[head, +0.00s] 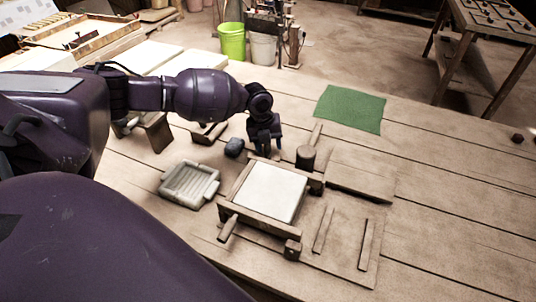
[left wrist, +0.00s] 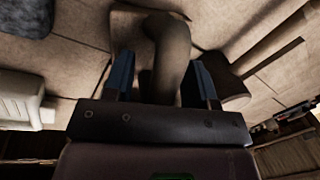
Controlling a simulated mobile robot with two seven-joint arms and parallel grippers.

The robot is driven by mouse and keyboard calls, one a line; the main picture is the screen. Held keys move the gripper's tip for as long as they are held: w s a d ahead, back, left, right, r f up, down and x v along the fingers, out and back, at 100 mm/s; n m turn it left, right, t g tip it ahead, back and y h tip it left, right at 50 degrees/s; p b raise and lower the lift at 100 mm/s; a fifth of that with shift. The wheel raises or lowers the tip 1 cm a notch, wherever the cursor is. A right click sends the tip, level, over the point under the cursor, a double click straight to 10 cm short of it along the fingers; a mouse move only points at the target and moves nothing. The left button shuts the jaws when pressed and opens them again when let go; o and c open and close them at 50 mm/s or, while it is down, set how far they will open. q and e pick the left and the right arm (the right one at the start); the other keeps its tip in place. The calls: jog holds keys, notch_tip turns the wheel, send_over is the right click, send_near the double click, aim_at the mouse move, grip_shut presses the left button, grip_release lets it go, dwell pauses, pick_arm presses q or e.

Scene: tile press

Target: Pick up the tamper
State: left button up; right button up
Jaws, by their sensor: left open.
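In the left wrist view a smooth brown, rounded handle (left wrist: 167,60), which looks like the tamper's, stands between the two blue fingers of my left gripper (left wrist: 162,80). The jaws are open, one finger on each side of it, and I see no firm grip. In the head view my left gripper (head: 265,146) points down at the back edge of the pale press bed. There the handle is hidden or too small to tell. My right gripper is not in view.
The wooden press frame (head: 256,226) holds a white slab (head: 270,190). A dark round block (head: 306,158) stands at its back right. A green cloth (head: 350,108) lies behind; the tabletop at right is mostly clear.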

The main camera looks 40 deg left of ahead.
pick_arm(q)
jog(key=shift+r, duration=0.1)
grip_shut()
jog(key=shift+r, duration=0.1)
jog(key=shift+r, duration=0.2)
notch_tip(320, 180, up, 20)
jog(key=p, duration=0.3)
jog(key=shift+f, duration=0.25)
